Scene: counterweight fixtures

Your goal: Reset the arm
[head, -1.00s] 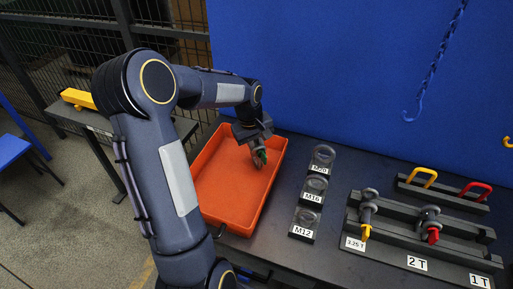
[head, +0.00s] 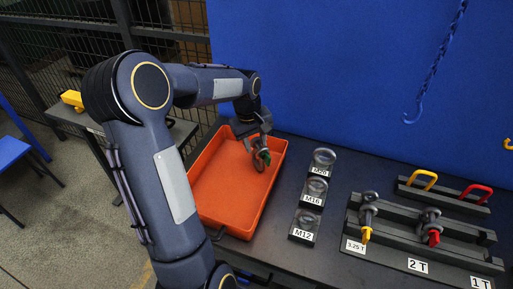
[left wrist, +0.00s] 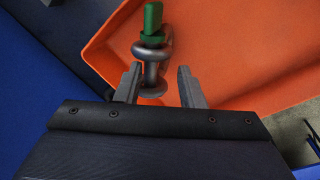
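My left arm reaches in from the left in the head view, and its gripper (head: 258,143) is over the far right part of an orange tray (head: 222,188). A grey shackle with a green pin (head: 261,158) is right below the gripper, inside the tray's outline. In the left wrist view the two fingers (left wrist: 161,87) stand apart. The shackle (left wrist: 152,63) shows between and beyond their tips, closer to the left finger, with a gap to the right finger. Whether it touches the left finger is unclear. My right gripper is in neither view.
Labelled stands M20, M16 and M12 (head: 302,236) are right of the tray. A dark rack (head: 398,231) holds shackles with yellow and red pins. A side table with a yellow object (head: 72,100) is at left.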

